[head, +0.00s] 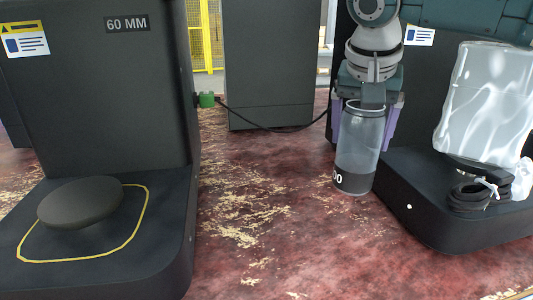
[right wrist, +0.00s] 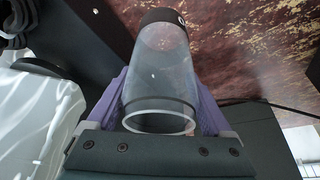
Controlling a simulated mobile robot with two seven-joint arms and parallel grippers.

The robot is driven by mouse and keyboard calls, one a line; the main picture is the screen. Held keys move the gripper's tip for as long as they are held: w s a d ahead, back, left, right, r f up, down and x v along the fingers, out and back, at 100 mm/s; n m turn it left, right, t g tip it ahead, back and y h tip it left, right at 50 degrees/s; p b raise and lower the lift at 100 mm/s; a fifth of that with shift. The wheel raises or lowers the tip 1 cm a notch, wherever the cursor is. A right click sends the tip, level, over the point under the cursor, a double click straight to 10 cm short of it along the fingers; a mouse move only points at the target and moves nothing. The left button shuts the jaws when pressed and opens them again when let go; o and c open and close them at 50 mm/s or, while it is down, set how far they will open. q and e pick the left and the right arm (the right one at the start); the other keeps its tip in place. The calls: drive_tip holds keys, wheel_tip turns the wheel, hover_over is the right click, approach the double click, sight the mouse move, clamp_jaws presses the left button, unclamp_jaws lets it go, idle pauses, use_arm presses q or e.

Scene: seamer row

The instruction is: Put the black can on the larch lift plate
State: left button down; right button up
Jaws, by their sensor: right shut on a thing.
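My right gripper (head: 364,122) is shut on a clear, see-through can (head: 357,150) with a black band and pale marking at its lower end. Its purple fingers are on either side of the can's upper part. In the right wrist view the can (right wrist: 160,75) sits between the fingers, open rim nearest. A round dark lift plate (head: 80,203) stands empty on the left machine, inside a yellow outline. I cannot read the name larch anywhere. My left gripper is not in view.
The left machine (head: 100,100) carries a "60 MM" sign. A dark cabinet (head: 268,65) stands behind. Worn red floor (head: 260,220) between the machines is clear.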

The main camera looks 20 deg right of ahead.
sight(355, 161)
wheel_tip(355, 161, down, 5)
drive_tip(key=shift+f+b, duration=0.2)
drive_tip(key=shift+b, duration=0.45)
drive_tip(key=o, duration=1.1)
drive_tip(key=shift+f, duration=0.1)
